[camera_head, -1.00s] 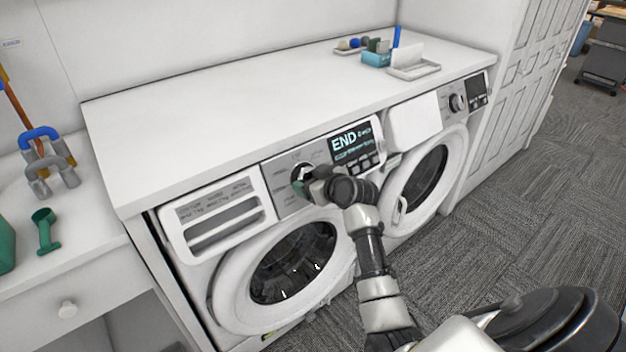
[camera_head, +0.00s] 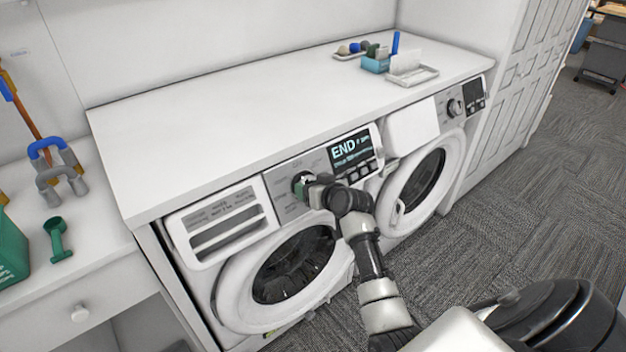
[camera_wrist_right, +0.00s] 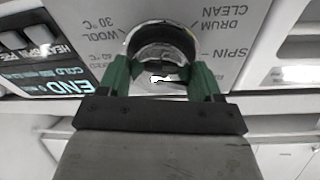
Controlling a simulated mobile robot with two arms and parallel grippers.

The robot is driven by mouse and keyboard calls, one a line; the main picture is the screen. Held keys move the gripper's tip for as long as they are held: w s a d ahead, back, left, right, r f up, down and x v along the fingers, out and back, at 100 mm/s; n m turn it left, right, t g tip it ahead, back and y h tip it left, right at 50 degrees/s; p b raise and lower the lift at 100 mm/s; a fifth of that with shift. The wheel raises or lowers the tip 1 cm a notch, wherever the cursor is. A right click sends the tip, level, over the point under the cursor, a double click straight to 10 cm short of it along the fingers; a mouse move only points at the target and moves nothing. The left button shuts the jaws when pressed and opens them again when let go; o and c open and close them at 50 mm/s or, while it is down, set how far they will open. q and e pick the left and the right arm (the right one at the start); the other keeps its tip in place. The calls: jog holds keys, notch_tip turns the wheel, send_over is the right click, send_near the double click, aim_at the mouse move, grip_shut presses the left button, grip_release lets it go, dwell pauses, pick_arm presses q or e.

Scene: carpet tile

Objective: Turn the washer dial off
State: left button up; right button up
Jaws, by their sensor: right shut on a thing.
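The left machine (camera_head: 285,285), a white front loader, shows "END" on its display (camera_head: 350,149). Its round chrome dial (camera_head: 301,180) sits on the grey panel left of that display. My right gripper (camera_head: 308,187) is at the dial, partly hiding it in the head view. In the right wrist view the dial (camera_wrist_right: 160,38) stands between the two green fingers of my right gripper (camera_wrist_right: 160,76), which are shut on it. The panel's printed labels around the dial appear upside down there. The dial's pointer is not clear. My left gripper is not in view.
A second machine (camera_head: 425,180) with its own dial (camera_head: 454,107) stands to the right. A white countertop (camera_head: 250,125) covers both, with a blue holder (camera_head: 375,65) and trays at the back.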

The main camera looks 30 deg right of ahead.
jog(key=m+p, duration=0.4)
jog(key=m, duration=0.1)
jog(key=m+p, duration=0.2)
jog(key=p, duration=0.1)
jog(key=shift+r+m+g, duration=0.3)
jog(key=shift+r, duration=0.05)
jog(key=m+p, duration=0.3)
jog(key=m, duration=0.1)
jog(key=shift+f+m+g+p, duration=0.1)
jog(key=shift+m+g+p, duration=0.2)
jog(key=shift+m+p, duration=0.5)
jog(key=shift+m, duration=0.3)
jog(key=o, duration=0.9)
jog(key=shift+f, duration=0.1)
jog(key=v, duration=1)
jog(key=shift+s+a, duration=0.15)
jog(key=shift+s, duration=0.2)
